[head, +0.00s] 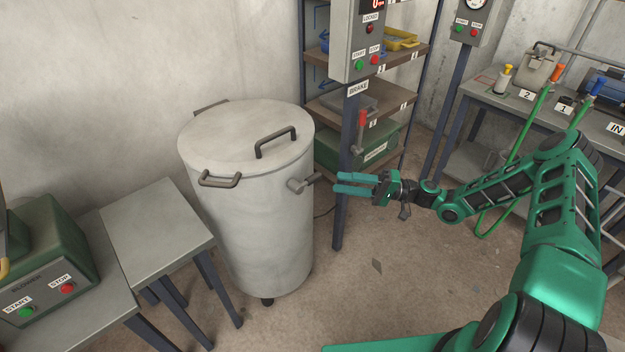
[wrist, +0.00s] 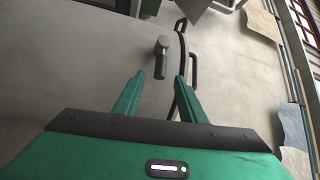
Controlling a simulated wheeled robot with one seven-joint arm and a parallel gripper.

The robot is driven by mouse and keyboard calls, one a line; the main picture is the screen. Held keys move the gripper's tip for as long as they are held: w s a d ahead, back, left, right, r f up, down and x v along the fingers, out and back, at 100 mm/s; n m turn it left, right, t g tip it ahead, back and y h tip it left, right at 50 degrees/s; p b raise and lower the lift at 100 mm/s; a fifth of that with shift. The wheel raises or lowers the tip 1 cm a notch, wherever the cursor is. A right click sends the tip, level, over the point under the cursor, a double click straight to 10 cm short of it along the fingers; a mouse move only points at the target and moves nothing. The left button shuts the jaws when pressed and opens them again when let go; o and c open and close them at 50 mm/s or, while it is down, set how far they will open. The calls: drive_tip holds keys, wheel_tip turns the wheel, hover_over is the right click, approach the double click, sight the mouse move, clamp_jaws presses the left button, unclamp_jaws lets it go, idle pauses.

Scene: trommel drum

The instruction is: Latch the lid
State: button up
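A pale grey drum (head: 250,215) stands upright with its round lid (head: 235,130) lying closed on top. The lid carries a dark bar handle (head: 277,142). A second bar handle (head: 219,181) is on the drum's front side near the rim. A latch lever (head: 303,184) sticks out from the drum's right side, just below the lid. My gripper (head: 340,184) is open and empty, just right of the latch lever, pointing at it. In the wrist view the lever (wrist: 160,62) lies ahead of the two spread fingers (wrist: 155,95), roughly between their lines and apart from them.
A post with the brake box (head: 367,35) and a red-handled lever (head: 361,130) stands close behind my gripper. A small grey table (head: 155,225) and the green blower (head: 50,255) are at left. Shelves and a bench (head: 545,105) stand behind. The floor at front centre is clear.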

sight(313, 177)
drive_tip(key=a, duration=0.3)
drive_tip(key=a+r, duration=0.1)
drive_tip(key=a, duration=0.2)
drive_tip(key=w+a, duration=0.1)
drive_tip(key=a, duration=0.3)
drive_tip(key=shift+r, duration=0.2)
drive_tip(key=shift+d, duration=0.1)
clamp_jaws()
